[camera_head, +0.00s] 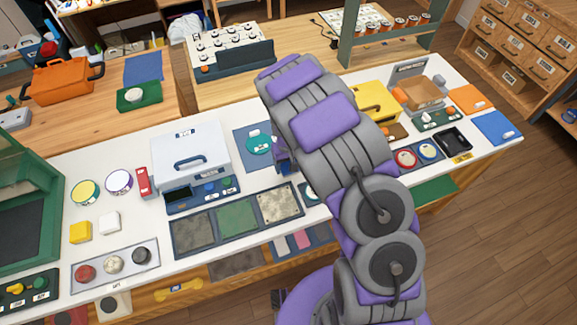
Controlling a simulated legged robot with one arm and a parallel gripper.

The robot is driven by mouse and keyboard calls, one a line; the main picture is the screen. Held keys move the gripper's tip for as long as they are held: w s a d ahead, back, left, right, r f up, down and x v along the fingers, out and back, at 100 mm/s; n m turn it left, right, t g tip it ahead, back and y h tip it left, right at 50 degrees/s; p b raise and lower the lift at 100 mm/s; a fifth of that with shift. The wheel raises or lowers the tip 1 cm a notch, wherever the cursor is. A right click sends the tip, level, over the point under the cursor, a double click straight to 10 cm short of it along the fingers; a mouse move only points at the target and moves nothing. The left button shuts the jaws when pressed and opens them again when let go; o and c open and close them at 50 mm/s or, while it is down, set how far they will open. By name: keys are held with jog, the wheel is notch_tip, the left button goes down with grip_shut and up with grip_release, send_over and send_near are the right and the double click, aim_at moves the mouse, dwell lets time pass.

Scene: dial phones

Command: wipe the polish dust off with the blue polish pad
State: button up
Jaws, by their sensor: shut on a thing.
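My gripper (281,157) is low over the worktop, just right of a teal disc, and is mostly hidden behind my own arm. It is shut on a small dark blue piece, which appears to be the blue polish pad (284,168). The teal disc (258,141) with a pale label lies on a dark blue mat (247,161). The pad is beside the disc; I cannot tell whether it touches the mat. Polish dust is too fine to make out at this size.
A white press-like box (190,152) stands left of the mat. A tray (186,235) with grey, green and speckled panels lies in front. My arm covers the worktop to the right, where a yellow box (376,101) and a black tray (453,141) stand.

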jog(key=r, duration=0.1)
jog(key=a+r, duration=0.1)
jog(key=r+p, duration=0.1)
jog(key=shift+w+a+r, duration=0.1)
jog(key=shift+a+r, duration=0.05)
jog(key=shift+a, duration=0.2)
jog(key=shift+r, duration=0.2)
jog(key=shift+d+r, duration=0.15)
jog(key=shift+d, duration=0.55)
jog(key=shift+a, duration=0.15)
